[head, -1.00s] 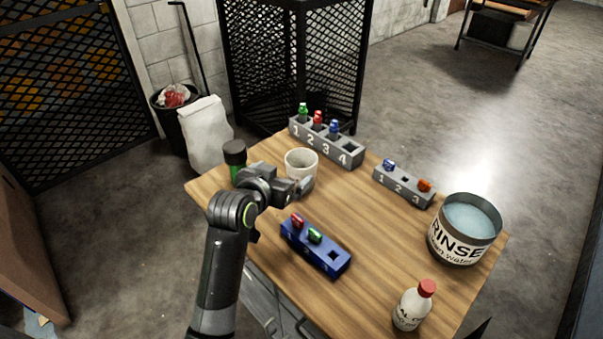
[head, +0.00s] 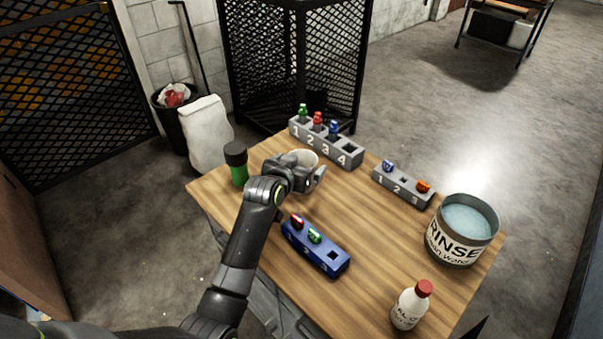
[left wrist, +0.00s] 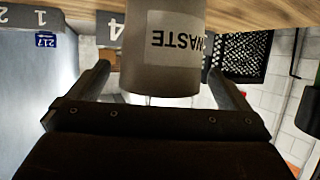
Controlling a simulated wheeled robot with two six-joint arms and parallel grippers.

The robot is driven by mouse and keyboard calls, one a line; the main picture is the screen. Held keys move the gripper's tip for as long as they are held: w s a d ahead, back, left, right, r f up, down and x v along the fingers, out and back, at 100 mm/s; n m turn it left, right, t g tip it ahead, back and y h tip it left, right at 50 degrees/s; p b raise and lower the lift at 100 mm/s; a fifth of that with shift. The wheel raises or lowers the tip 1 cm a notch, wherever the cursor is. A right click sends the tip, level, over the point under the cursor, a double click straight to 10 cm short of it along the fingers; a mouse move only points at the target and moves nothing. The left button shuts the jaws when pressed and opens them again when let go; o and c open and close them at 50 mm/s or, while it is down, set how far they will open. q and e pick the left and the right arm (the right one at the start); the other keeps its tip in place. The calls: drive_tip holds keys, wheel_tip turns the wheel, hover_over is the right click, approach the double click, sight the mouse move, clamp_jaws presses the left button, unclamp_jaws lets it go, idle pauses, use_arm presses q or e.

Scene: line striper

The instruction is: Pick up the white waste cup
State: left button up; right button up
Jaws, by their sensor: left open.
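The white waste cup (head: 306,157) stands on the wooden table in front of the grey four-slot rack; my left gripper hides most of it in the head view. In the left wrist view the cup (left wrist: 165,75) appears upside down, with its WASTE label showing. My left gripper (head: 312,180) is at the cup's near side. In the left wrist view its two fingers (left wrist: 158,85) are open, one on each side of the cup, with gaps visible between them and the cup. My right gripper is not in view.
Around the cup are a green bottle with a black cap (head: 237,165), the numbered four-slot rack (head: 340,152) and a blue rack (head: 325,258). A smaller grey rack (head: 400,188), a RINSE pot (head: 457,246) and a red-capped bottle (head: 408,308) stand rightward. The table's middle is clear.

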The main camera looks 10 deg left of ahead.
use_arm(q)
drive_tip(key=shift+x, duration=0.85)
drive_tip(key=shift+c, duration=0.2)
drive_tip(key=c, duration=1)
drive_tip(key=shift+r, duration=0.1)
